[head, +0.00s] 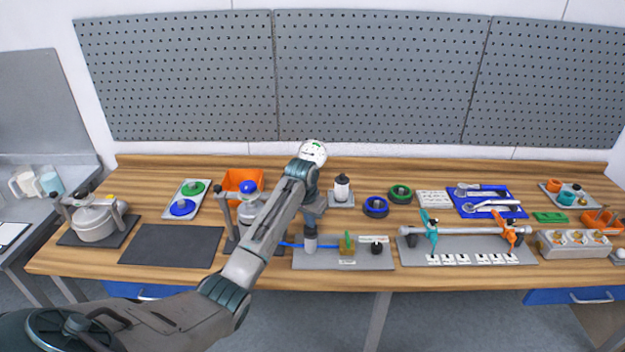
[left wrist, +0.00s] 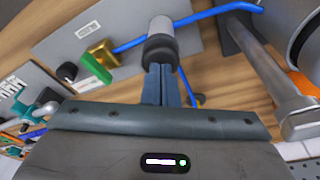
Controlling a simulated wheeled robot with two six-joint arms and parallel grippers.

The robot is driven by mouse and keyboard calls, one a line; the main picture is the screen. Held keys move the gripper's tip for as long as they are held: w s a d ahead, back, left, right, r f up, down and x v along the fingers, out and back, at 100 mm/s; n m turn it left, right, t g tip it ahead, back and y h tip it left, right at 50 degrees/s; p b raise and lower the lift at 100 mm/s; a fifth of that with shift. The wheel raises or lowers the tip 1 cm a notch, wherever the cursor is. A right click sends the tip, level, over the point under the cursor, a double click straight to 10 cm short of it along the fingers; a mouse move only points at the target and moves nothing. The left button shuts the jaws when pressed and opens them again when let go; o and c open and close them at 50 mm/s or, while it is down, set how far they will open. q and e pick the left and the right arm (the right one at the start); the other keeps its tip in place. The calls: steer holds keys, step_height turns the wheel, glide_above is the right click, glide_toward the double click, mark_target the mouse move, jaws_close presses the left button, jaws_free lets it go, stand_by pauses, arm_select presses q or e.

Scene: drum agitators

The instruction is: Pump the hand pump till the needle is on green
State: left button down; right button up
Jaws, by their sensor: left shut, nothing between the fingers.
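The hand pump (head: 310,241) is a short grey cylinder on a grey base plate (head: 330,264). In the left wrist view the pump (left wrist: 161,38) has a dark cap. My left gripper (head: 312,222) is above the pump, and its shut, empty fingers (left wrist: 162,82) point at the cap. They touch it or nearly so; I cannot tell which. A brass valve (head: 347,250) with a green handle sits beside the pump, also in the left wrist view (left wrist: 98,58). A blue hose (left wrist: 135,44) runs there. I cannot make out a gauge needle. My right gripper is out of view.
A vessel with a blue top (head: 248,188) stands left of the pump, partly behind my arm. A small black knob (head: 376,248) is on the plate's right. A rail with clamps (head: 465,231) lies further right. A dark mat (head: 172,246) at left is bare.

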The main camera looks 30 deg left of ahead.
arm_select(q)
steer(key=shift+r+p, duration=0.5)
steer(key=shift+r, duration=2.1)
steer(key=shift+s+f+b, duration=0.1)
steer(key=shift+f+b, duration=0.45)
steer(key=shift+f, duration=2.15)
steer(key=shift+r+p, duration=0.65)
steer(key=shift+r, duration=2.05)
